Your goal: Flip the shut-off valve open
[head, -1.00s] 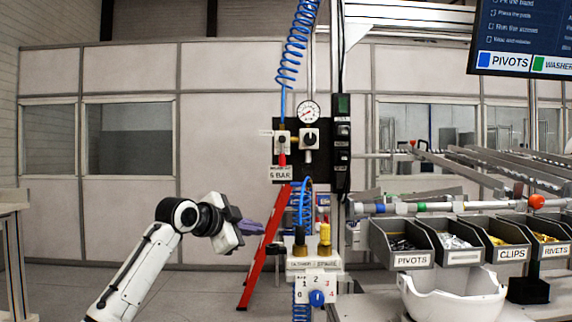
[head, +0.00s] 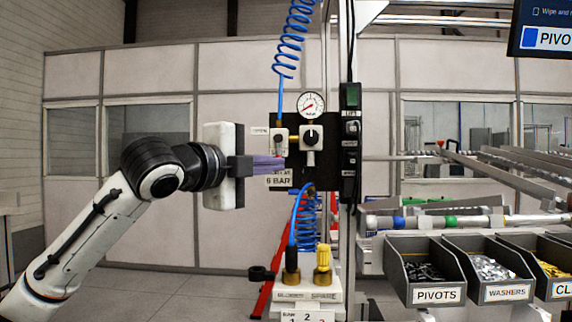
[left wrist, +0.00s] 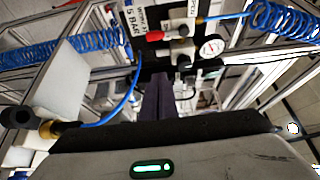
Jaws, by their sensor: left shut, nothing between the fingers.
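The shut-off valve (head: 279,140) is a small white block on the black panel, with a blue hose above it. Its red lever is hidden behind my left gripper (head: 284,163) in the head view. In the left wrist view the red lever (left wrist: 155,36) shows beyond my fingertips (left wrist: 160,76), pointing left toward the pressure label, which is downward on the panel. My left fingers are shut and empty, pointing right just below the valve block. A gap shows between tips and lever in the wrist view; contact cannot be told from the head view. My right gripper is out of view.
A pressure gauge (head: 311,104) and a black-knobbed regulator (head: 311,138) sit right of the valve. A dark switch column (head: 350,150) stands further right. Coiled blue hose (head: 292,45) hangs above. Part bins (head: 437,294) stand at lower right. A red ladder (head: 268,285) stands behind.

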